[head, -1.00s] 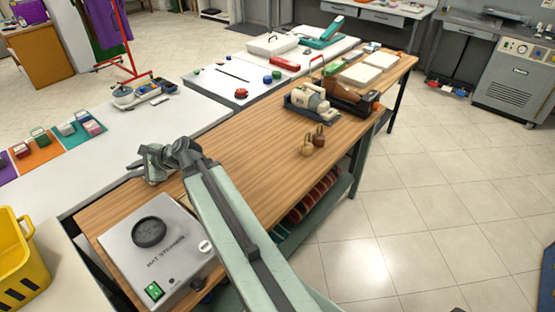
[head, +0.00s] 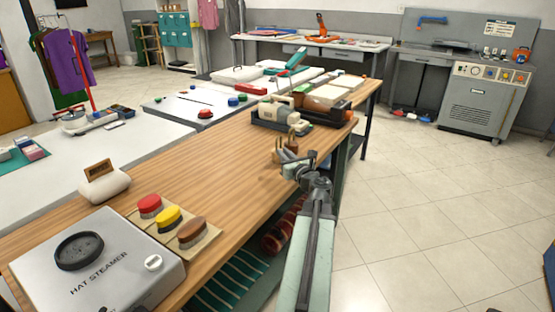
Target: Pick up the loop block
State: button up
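Two small brown pieces with loops on top (head: 291,144) stand on the near-right edge of the wooden table (head: 205,185). They best fit the name loop block, but I cannot tell for sure which piece is meant. My gripper (head: 297,164) is at the right edge of the table, in front of these pieces in the picture, and hides their lower part. Its fingers look apart, with nothing seen between them. I cannot tell whether it touches the pieces.
A tray with a cream machine (head: 276,111) stands behind the brown pieces. Red, yellow and brown brushes (head: 168,217), a white pad with a wooden handle (head: 103,184) and a hat steamer (head: 95,262) are at the near left. The floor at right is clear.

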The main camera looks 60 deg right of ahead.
jog(key=x, duration=0.6)
jog(key=shift+w, duration=0.2)
grip_shut()
dwell(1.3)
